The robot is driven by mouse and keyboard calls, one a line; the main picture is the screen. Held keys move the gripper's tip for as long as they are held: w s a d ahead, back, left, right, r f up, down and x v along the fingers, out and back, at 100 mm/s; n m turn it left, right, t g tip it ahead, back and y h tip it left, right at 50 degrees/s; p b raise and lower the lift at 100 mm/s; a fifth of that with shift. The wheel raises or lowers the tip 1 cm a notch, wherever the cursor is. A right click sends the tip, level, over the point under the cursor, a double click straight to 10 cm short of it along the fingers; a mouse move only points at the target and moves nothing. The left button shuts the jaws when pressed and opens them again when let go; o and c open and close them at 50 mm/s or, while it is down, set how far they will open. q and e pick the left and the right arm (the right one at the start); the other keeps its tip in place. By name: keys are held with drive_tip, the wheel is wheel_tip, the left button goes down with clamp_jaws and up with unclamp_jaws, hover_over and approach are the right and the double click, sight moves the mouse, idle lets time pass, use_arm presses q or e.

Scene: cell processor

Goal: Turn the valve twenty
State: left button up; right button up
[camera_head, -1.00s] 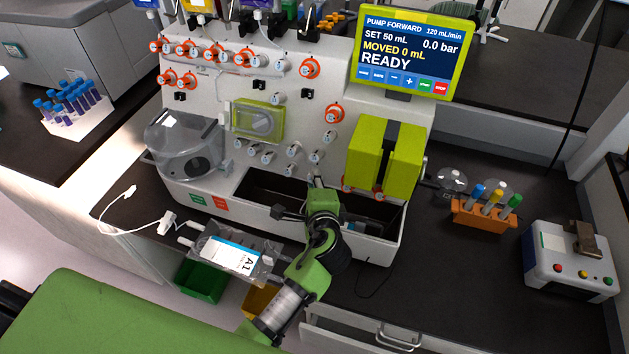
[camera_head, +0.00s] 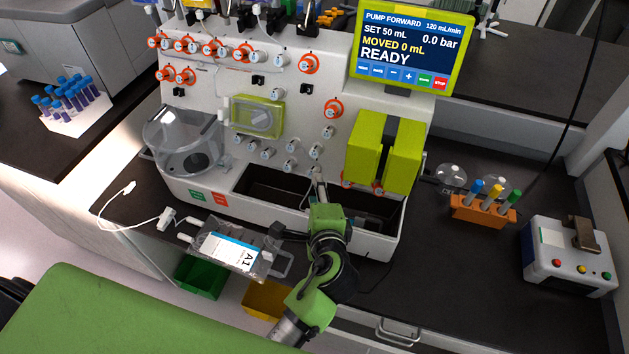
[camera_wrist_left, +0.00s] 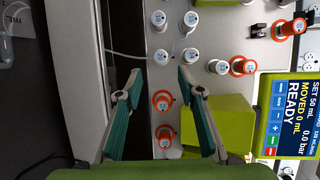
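The white cell processor's front panel (camera_head: 215,108) carries several small valve knobs, white and orange. Their numbers are too small to read, so I cannot tell which is valve twenty. My left gripper (camera_head: 317,183) is in front of the lower panel, just below a white knob (camera_head: 316,170). In the left wrist view my left gripper (camera_wrist_left: 160,82) is open and empty. A white knob (camera_wrist_left: 160,58) lies just beyond its fingertips, and an orange knob (camera_wrist_left: 162,100) lies between the fingers, farther back on the panel. No contact is visible. My right gripper is not in view.
A yellow-green block (camera_head: 403,158) stands out from the panel at right of the gripper. The screen (camera_head: 402,50) reads READY. An orange tube rack (camera_head: 483,210) and a small device (camera_head: 570,262) stand on the right counter.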

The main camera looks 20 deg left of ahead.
use_arm(q)
drive_tip(key=shift+v, duration=2.4)
drive_tip(key=s+a+f+n+g+h, duration=0.2)
drive_tip(key=s+a+f+n+g, duration=0.4)
drive_tip(key=s+a+f+n, duration=0.25)
drive_tip(key=s+f+n+g+h, duration=0.25)
drive_tip(key=s+n+h, duration=0.2)
drive_tip(key=s, duration=0.75)
wheel_tip(320, 180, down, 27)
drive_tip(key=s+g+b, duration=0.2)
drive_tip(key=s+a+f+g+y+b, duration=0.1)
drive_tip(key=s+a+f+b, duration=0.1)
drive_tip(key=s+f, duration=1.5)
drive_tip(key=shift+a+f, duration=0.65)
drive_tip(key=shift+f, duration=0.1)
